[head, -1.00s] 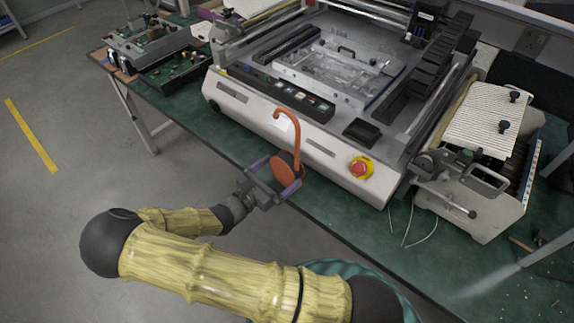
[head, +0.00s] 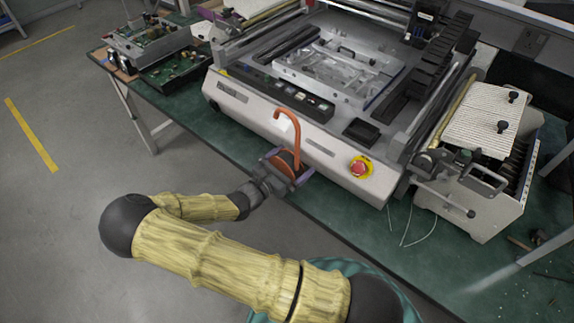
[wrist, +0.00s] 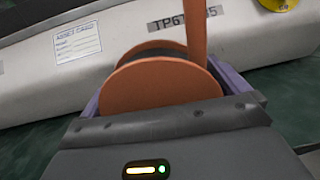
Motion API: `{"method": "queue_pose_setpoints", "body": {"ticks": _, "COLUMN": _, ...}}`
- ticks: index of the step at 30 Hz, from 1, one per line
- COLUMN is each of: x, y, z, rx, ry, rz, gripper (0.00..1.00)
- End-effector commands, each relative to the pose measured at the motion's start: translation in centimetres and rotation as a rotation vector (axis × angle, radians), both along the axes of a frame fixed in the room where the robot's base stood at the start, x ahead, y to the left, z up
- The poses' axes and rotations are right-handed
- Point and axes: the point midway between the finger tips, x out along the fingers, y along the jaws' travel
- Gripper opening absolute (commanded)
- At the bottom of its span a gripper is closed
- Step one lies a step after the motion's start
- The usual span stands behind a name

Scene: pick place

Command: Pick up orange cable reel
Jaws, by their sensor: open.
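The orange cable reel (head: 287,161) stands on the green table edge in front of the white machine, with a hooked orange handle rising above it. In the wrist view the reel (wrist: 160,84) shows its round orange disc, a dark middle behind it and the upright handle at the right. My gripper (head: 287,168) is at the reel, with its purple fingers open on either side of it. In the wrist view a finger shows at the left and right of the reel. The reel's lower part is hidden by my gripper body, so I cannot tell whether the fingers touch it.
The white machine (head: 240,100) stands close behind the reel. It has a red emergency button (head: 360,168) to the right. Circuit boards (head: 175,68) lie at the table's far left. A slotted white unit (head: 480,190) stands at the right. Open floor lies left of the table.

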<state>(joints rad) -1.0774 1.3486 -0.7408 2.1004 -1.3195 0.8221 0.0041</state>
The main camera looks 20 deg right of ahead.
Motion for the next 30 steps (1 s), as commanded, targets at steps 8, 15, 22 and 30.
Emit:
{"method": "queue_pose_setpoints", "body": {"ticks": 8, "x": 0.0, "y": 0.0, "z": 0.0, "rx": 0.000, "ry": 0.000, "rz": 0.000, "gripper": 1.00}}
{"method": "queue_pose_setpoints", "body": {"ticks": 15, "x": 0.0, "y": 0.0, "z": 0.0, "rx": 0.000, "ry": 0.000, "rz": 0.000, "gripper": 0.67}}
{"method": "queue_pose_setpoints", "body": {"ticks": 22, "x": 0.0, "y": 0.0, "z": 0.1, "rx": -0.001, "ry": -0.002, "rz": -0.001, "gripper": 0.53}}
{"method": "queue_pose_setpoints", "body": {"ticks": 30, "x": 0.0, "y": 0.1, "z": 1.7, "rx": 0.001, "ry": -0.003, "rz": -0.001, "gripper": 0.53}}
